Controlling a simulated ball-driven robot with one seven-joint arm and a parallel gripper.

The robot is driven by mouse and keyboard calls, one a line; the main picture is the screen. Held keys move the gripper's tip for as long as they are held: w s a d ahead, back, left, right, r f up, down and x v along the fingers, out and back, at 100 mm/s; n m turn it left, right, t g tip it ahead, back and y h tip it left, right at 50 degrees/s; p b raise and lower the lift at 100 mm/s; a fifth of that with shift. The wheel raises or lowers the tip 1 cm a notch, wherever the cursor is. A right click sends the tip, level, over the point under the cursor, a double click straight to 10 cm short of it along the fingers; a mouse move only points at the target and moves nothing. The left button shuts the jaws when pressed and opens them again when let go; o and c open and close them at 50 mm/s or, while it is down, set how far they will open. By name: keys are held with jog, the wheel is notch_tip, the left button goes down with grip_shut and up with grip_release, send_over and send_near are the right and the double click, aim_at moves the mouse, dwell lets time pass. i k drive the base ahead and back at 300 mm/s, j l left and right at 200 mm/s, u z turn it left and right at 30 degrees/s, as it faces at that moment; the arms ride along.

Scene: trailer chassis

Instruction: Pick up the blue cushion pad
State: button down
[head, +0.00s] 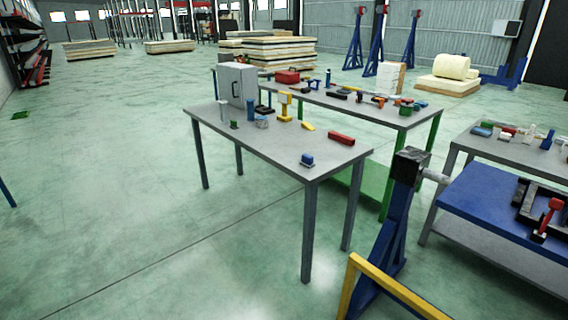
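A small blue block-like thing (307,160) lies near the front corner of the nearest grey table (270,151). It may be the blue cushion pad, but it is too small to be sure. A small pale blue thing (262,122) lies farther back on the same table, beside an upright blue cylinder (251,110). My gripper is not in view.
A grey cabinet (237,84), a yellow stand (285,106) and a red block (341,138) are on the near table. A blue post stand (392,235) and a yellow rail (395,288) stand at the front right. The floor at left is mostly clear.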

aim_at(307, 161)
jog(key=i+l+u, duration=0.1)
jog(key=i, duration=0.35)
jog(key=i+l+u, duration=0.1)
jog(key=i, duration=0.4)
jog(key=i+l+u, duration=0.1)
jog(key=i, duration=0.35)
jog(key=i+l+u, duration=0.1)
jog(key=i+l, duration=0.15)
jog(key=i, duration=0.2)
